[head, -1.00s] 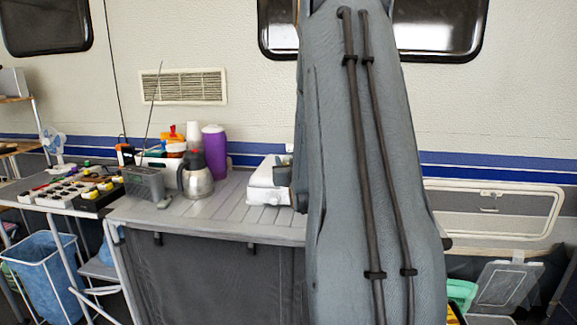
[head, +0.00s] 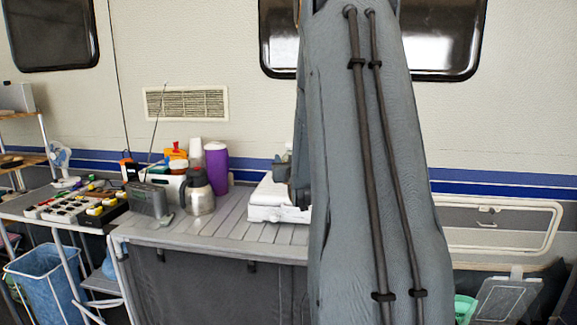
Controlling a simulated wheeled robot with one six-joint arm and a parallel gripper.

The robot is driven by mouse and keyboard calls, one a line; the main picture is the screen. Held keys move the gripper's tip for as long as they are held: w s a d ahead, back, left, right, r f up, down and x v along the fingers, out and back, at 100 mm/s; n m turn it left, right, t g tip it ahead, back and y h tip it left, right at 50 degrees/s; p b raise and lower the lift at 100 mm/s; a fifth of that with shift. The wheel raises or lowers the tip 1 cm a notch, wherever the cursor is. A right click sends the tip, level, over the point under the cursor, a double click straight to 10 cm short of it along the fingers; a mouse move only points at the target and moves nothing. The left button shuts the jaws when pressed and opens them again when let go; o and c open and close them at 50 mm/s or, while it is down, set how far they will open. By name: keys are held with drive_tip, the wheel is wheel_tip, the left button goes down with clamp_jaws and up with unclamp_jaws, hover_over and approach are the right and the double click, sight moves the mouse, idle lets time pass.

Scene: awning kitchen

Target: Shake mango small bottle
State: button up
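No bottle can be clearly made out as the mango small bottle. A small orange item (head: 176,152) stands among the containers at the back of the grey slatted table (head: 232,222), partly hidden and too small to identify. A purple container (head: 217,167) and a steel jug with a dark top (head: 199,194) stand near it. My grey arm fills the middle right of the head view and covers the right part of the table. My gripper cannot be made out, so what it holds is not shown.
A grey radio-like box (head: 147,200) with an antenna stands left of the jug. A white appliance (head: 275,203) sits beside my arm. A side table with a black tray (head: 70,207) and a blue bin (head: 45,287) are at left. The table's front strip is clear.

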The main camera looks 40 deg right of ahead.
wheel_tip(320, 180, down, 5)
drive_tip(key=b, duration=0.5)
drive_tip(key=shift+f+b, duration=0.1)
drive_tip(key=shift+b, duration=0.3)
idle(2.1)
